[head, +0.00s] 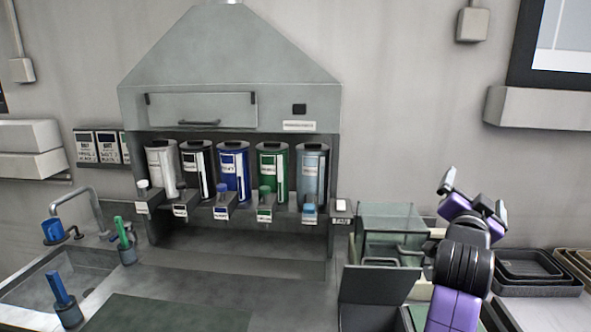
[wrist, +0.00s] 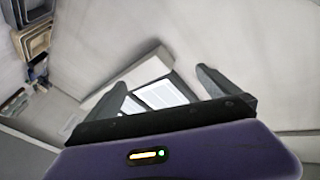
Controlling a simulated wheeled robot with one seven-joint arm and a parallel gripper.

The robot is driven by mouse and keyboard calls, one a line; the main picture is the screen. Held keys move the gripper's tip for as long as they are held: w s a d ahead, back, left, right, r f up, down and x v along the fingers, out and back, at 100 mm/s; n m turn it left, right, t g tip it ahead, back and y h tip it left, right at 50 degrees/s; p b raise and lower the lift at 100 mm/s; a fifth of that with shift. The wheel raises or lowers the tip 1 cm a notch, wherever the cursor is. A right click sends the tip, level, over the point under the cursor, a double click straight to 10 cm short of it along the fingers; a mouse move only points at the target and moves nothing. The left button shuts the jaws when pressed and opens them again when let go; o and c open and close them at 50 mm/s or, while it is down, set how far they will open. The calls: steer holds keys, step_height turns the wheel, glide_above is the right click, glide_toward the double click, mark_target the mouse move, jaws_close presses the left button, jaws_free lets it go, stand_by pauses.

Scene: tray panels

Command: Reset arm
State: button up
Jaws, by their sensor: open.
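My arm, purple and black, rises at the right of the head view. My gripper (head: 474,192) is raised at its top, above the tray stacks and in front of the bare wall. In the wrist view my gripper (wrist: 165,88) shows two dark fingers spread apart with nothing between them. Behind them are the wall and a pale panelled fixture (wrist: 160,93). The view is strongly tilted.
A grey hooded dispenser (head: 230,100) with several labelled canisters stands left of centre. A sink (head: 60,275) is at the left. A glass-sided box (head: 392,222) stands beside my arm. Dark nested trays (head: 530,268) lie at the right. The counter's middle is clear.

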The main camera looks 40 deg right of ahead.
steer(key=w+a+n+t+y, duration=0.3)
steer(key=w+a+n+t, duration=0.6)
steer(key=a+n+t, duration=0.3)
steer(key=a+f+n+t+y, duration=0.2)
steer(key=a+f+n+y, duration=0.2)
steer(key=a, duration=0.4)
steer(key=a+f+n+t+y, duration=0.2)
steer(key=a+f+n+y, duration=0.2)
steer(key=a, duration=0.4)
steer(key=s+a+f+n+g+y, duration=0.1)
steer(key=s+a+f+g+y, duration=0.4)
steer(key=s+a+f, duration=1.3)
steer(key=s+a+y, duration=0.2)
steer(key=s+y, duration=0.1)
steer(key=shift+s+a, duration=0.2)
steer(key=shift+a, duration=0.1)
steer(key=shift+c, duration=0.4)
